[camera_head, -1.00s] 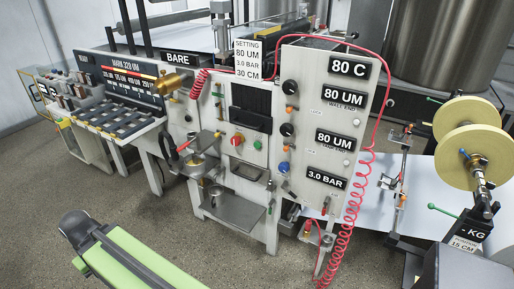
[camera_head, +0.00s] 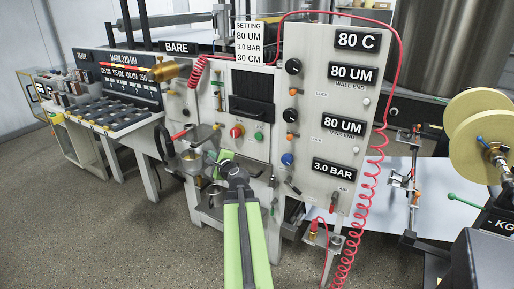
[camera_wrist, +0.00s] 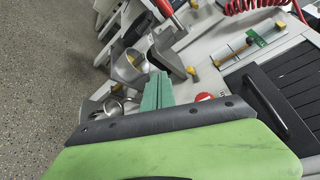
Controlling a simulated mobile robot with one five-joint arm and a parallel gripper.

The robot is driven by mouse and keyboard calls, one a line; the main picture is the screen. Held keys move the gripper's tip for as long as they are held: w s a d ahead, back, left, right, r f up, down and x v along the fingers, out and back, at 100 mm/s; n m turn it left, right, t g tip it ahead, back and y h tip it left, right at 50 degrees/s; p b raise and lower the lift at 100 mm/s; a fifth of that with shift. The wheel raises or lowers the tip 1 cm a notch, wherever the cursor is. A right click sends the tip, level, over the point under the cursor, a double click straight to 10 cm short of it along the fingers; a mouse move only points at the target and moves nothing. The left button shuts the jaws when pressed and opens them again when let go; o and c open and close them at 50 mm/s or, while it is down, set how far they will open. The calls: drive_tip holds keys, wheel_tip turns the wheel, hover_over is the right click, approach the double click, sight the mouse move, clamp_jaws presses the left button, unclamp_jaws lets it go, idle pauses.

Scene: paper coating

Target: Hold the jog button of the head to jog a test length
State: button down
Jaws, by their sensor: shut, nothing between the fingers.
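The grey head front stands ahead, with a red button (camera_head: 236,131), a green button (camera_head: 259,136) and a blue knob (camera_head: 288,159). I cannot read which control is the jog button. My gripper (camera_head: 225,155) is in front of the lower middle of the machine, below the red button, partly hidden by my arm. In the wrist view its green fingers (camera_wrist: 160,78) are together with nothing between them. The red button (camera_wrist: 203,97) shows just right of the fingers, partly hidden by my gripper body. I cannot tell whether anything touches.
A metal cup (camera_wrist: 130,66) is left of the fingers in the wrist view. The black slatted panel (camera_head: 251,108) is above the buttons. The right panel (camera_head: 320,110) carries displays reading 80 C, 80 UM twice and 3.0 BAR. A red coiled hose (camera_head: 368,200) hangs at its right.

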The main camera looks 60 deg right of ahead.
sight(259, 136)
drive_tip(key=s+d+m+g+h+b, duration=0.1)
drive_tip(key=s+d+m+h, duration=0.3)
drive_tip(key=s+d, duration=0.5)
drive_tip(key=shift+m+g, duration=0.3)
drive_tip(key=shift+m, duration=0.6)
drive_tip(key=shift+r, duration=0.1)
drive_tip(key=d, duration=0.8)
drive_tip(key=shift+d, duration=0.35)
drive_tip(key=shift+d, duration=0.1)
idle(0.4)
drive_tip(key=shift+d, duration=0.3)
